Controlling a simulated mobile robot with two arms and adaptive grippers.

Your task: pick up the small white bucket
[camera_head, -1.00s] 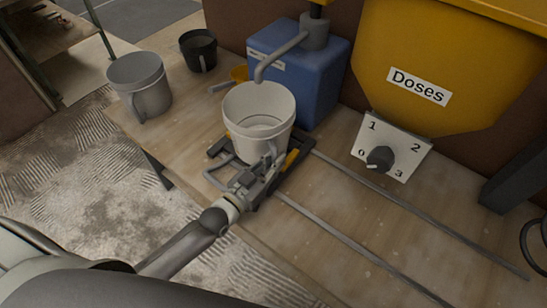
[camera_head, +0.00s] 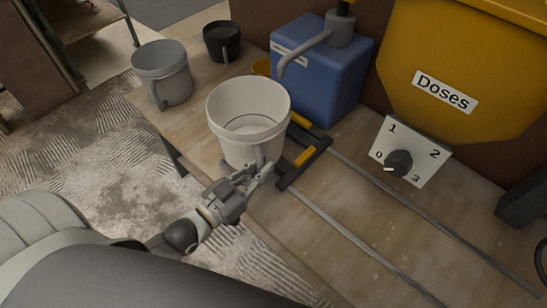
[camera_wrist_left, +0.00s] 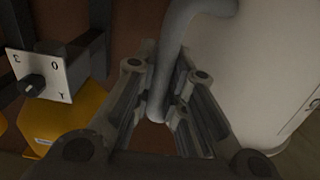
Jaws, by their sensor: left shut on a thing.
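The small white bucket (camera_head: 248,128) is in the middle of the head view, upright and with its open top showing. My left gripper (camera_head: 256,172) is shut on the bucket's handle, on the near side of the bucket. In the left wrist view the gripper's fingers (camera_wrist_left: 160,115) close around the grey-white handle, and the bucket's wall (camera_wrist_left: 262,70) fills the right side. The bucket is off to the left of the black and yellow carriage (camera_head: 304,152) and looks raised above the table. My right gripper is not in view.
A blue canister (camera_head: 318,85) with a spout stands behind the bucket. A grey bucket (camera_head: 163,75) and a black bucket (camera_head: 222,42) stand at the back left. A yellow hopper (camera_head: 450,65) and a dial plate (camera_head: 411,152) are at the right. Two rails cross the wooden table (camera_head: 350,215).

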